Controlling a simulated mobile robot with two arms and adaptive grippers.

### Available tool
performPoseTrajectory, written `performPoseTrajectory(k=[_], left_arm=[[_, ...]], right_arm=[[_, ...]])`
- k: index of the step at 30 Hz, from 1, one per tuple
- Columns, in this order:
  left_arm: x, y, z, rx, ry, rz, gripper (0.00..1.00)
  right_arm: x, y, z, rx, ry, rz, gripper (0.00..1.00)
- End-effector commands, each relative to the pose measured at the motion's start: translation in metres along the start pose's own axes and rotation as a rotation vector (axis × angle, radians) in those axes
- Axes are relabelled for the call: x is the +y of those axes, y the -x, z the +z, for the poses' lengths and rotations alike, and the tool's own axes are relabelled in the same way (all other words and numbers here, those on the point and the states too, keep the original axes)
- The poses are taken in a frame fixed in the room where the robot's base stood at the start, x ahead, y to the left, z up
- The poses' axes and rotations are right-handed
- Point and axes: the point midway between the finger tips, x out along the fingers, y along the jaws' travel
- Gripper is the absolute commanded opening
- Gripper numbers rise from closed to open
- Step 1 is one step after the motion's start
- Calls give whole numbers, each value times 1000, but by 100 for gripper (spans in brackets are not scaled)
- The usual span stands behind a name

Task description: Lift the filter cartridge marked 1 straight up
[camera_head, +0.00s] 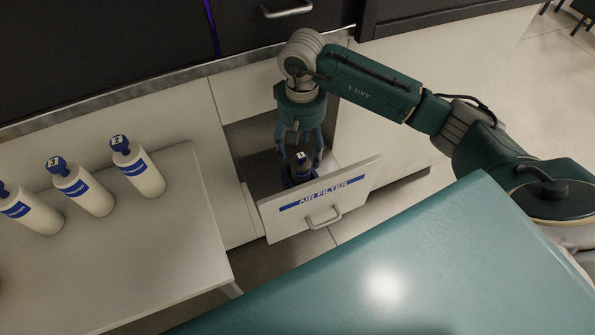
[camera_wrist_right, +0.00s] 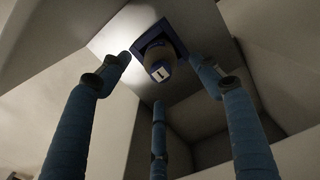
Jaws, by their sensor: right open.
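The filter cartridge marked 1 (camera_head: 302,162) stands in a blue square holder (camera_head: 288,181) inside the open drawer labelled AIR FILTER (camera_head: 318,207). The cartridge's lower part is hidden by the drawer front. My left gripper is not in view.
Several white bottles with blue bands and numbered caps (camera_head: 138,168) stand on a light table (camera_head: 150,260) at left. The drawer walls are close around the holder. A teal surface (camera_head: 420,270) fills the lower right. Dark cabinets (camera_head: 100,45) stand behind.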

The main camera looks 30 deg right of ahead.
Motion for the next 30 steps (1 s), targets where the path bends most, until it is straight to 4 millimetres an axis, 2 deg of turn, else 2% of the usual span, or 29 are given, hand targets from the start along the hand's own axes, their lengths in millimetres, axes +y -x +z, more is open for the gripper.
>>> performPoseTrajectory(k=[3, 6, 10, 18, 27, 29, 30], left_arm=[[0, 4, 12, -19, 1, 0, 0], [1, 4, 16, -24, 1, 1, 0], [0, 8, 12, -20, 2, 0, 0], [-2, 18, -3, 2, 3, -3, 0], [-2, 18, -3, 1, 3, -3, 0], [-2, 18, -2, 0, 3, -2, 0], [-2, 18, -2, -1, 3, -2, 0]], right_arm=[[0, -17, 0, -3, -4, -2, 64], [-1, -25, 0, -2, -3, -3, 64], [-1, -35, 2, -4, -5, -3, 64], [-1, -73, 4, -4, -6, -4, 64], [-1, -79, 3, 0, -5, -4, 64], [-1, -79, 3, 0, -5, -4, 54], [-1, -79, 3, 0, -5, -4, 46]])
